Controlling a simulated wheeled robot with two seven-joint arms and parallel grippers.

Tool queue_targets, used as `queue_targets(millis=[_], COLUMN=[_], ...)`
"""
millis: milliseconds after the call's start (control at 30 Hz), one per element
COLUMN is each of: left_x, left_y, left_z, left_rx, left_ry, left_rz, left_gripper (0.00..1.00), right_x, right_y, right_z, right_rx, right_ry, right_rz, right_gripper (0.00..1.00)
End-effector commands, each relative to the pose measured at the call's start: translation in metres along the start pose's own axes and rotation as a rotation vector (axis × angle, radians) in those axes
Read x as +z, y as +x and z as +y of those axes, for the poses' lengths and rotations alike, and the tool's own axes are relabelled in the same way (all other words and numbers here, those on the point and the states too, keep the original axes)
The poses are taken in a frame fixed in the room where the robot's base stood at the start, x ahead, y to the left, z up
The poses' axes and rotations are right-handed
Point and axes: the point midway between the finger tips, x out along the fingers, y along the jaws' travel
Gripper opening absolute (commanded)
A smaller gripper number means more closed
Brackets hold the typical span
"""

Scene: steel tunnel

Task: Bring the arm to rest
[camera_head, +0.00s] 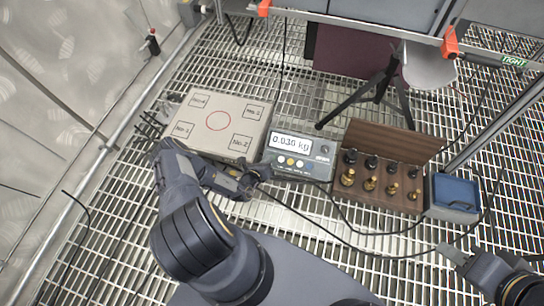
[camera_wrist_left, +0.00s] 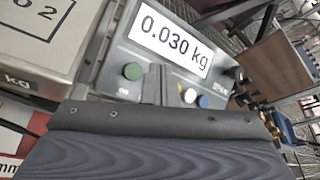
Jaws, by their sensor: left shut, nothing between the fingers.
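My left gripper (camera_head: 256,174) is shut and empty, low in front of the scale (camera_head: 301,151) at its left front corner. In the left wrist view its narrow fingers (camera_wrist_left: 157,84) show in front of the scale's button panel. The scale's display (camera_wrist_left: 172,38) reads 0.030 kg there. I cannot tell whether the fingers touch the scale. My left arm (camera_head: 190,215) is bent in from the bottom. My right gripper (camera_head: 452,254) is at the lower right, partly seen, and its opening cannot be made out.
A flat box (camera_head: 218,122) with a red circle and numbered labels lies left of the scale. An open wooden case (camera_head: 388,150) with several brass weights stands right of it, beside a blue-topped box (camera_head: 455,193). A tripod (camera_head: 378,88) stands behind. Cables cross the grating in front.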

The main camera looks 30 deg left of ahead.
Motion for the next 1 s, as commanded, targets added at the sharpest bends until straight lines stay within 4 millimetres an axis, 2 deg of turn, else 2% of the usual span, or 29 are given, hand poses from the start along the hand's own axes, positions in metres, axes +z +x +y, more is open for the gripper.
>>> queue_targets(millis=[567, 667, 767, 867, 1000], left_x=[0.000, 0.008, 0.038, 0.087, 0.160], left_y=[0.000, 0.002, 0.008, 0.012, -0.001], left_z=[0.000, -0.004, -0.021, -0.059, -0.138], left_rx=[0.000, -0.018, -0.099, -0.248, -0.518], left_ry=[0.000, 0.020, 0.102, 0.258, 0.556], left_rz=[0.000, -0.004, -0.013, -0.027, -0.040], left_gripper=[0.00, 0.00, 0.00, 0.00, 0.00], right_x=[0.000, 0.000, 0.000, 0.000, 0.000], right_y=[0.000, 0.000, 0.000, 0.000, 0.000], right_z=[0.000, 0.000, 0.000, 0.000, 0.000], right_rx=[0.000, 0.000, 0.000, 0.000, 0.000], right_ry=[0.000, 0.000, 0.000, 0.000, 0.000], right_rz=[0.000, 0.000, 0.000, 0.000, 0.000], right_gripper=[0.35, 0.35, 0.35, 0.35, 0.35])
